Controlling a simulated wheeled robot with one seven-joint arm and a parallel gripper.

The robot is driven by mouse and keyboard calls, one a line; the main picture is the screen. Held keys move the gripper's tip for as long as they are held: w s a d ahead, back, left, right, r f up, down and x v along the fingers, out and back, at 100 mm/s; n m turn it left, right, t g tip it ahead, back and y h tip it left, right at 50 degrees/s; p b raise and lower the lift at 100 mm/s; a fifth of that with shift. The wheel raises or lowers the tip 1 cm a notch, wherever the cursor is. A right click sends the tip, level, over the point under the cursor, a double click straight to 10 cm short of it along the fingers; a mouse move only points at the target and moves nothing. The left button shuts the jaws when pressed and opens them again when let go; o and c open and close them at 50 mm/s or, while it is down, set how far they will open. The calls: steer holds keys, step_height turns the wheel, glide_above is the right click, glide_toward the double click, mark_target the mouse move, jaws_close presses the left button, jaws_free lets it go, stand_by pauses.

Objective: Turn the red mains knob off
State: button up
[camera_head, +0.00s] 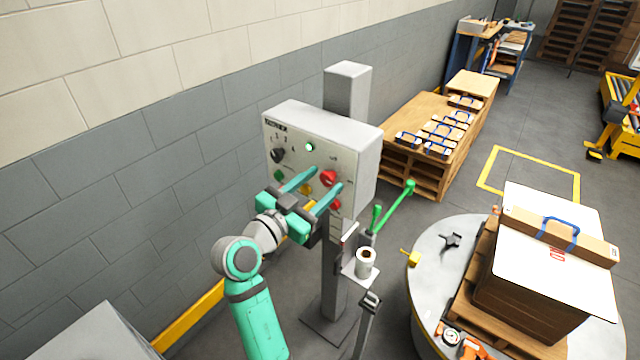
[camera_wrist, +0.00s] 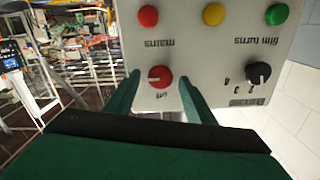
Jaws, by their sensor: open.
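The red mains knob (camera_head: 328,177) is on the front of the grey control box (camera_head: 374,152). In the upside-down wrist view the knob (camera_wrist: 160,76) has a small pale mark that lies roughly sideways, not toward the "off" label beside its rim. My gripper (camera_head: 328,180) is open, its two teal fingers reaching to the panel on either side of the knob. The wrist view shows the gripper (camera_wrist: 159,90) with a gap between each finger and the knob; I cannot tell any contact.
Close by are a red button (camera_head: 335,204), a yellow button (camera_head: 306,189), a green button (camera_head: 279,176), a black selector (camera_head: 278,155) and a lit green lamp (camera_head: 309,146). A white cup (camera_head: 365,263) stands on a small shelf below. A round table (camera_head: 425,275) is at right.

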steer(key=shift+c, duration=0.5)
steer(key=shift+d, duration=0.1)
steer(key=c, duration=1)
steer(key=shift+o, duration=0.2)
